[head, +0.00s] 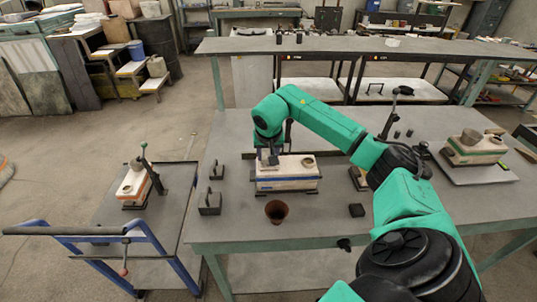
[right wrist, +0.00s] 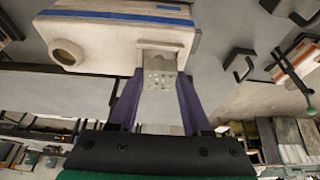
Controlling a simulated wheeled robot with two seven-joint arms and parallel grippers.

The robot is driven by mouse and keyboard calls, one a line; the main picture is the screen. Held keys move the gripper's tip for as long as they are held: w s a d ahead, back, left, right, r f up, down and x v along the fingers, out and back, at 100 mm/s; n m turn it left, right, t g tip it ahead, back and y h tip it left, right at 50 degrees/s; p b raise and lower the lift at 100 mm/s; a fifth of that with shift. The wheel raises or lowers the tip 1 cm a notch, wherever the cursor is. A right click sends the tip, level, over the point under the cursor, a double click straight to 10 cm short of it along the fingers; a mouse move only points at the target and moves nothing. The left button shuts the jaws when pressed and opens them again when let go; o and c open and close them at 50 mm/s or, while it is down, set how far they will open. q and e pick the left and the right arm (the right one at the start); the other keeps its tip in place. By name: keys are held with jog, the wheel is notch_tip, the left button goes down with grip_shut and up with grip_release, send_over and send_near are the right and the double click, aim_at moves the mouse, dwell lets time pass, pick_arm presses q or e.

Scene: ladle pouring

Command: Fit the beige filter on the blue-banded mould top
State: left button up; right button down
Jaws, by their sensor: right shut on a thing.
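The blue-banded mould top (head: 287,182) is a pale block with a round opening, standing on the table in the head view. It also shows at the top of the right wrist view (right wrist: 115,28), with a square recess near the fingers. My right gripper (head: 268,158) is over the left part of this mould. In the right wrist view its purple fingers (right wrist: 158,90) are shut on the beige filter (right wrist: 160,80), a small block with holes. The filter is at the recess edge; I cannot tell whether it touches. My left gripper is not in view.
A brown cup (head: 277,212) and a dark block (head: 357,210) stand in front. A green-banded mould (head: 474,150) is at the right, an orange-banded one (head: 134,185) on the cart. The front table edge is mostly clear.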

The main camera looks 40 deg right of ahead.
jog(key=shift+s+f+b, duration=0.1)
jog(key=shift+f+b, duration=0.45)
jog(key=shift+f, duration=0.2)
dwell(0.3)
jog(key=shift+s+f, duration=0.1)
jog(key=shift+f, duration=0.05)
jog(key=shift+c, duration=2)
grip_release()
jog(key=shift+o, duration=0.6)
jog(key=shift+a, duration=0.15)
jog(key=shift+s, duration=0.1)
jog(key=b+v, duration=0.1)
jog(key=v, duration=1.3)
jog(key=shift+r+b, duration=0.35)
jog(key=shift+r, duration=0.05)
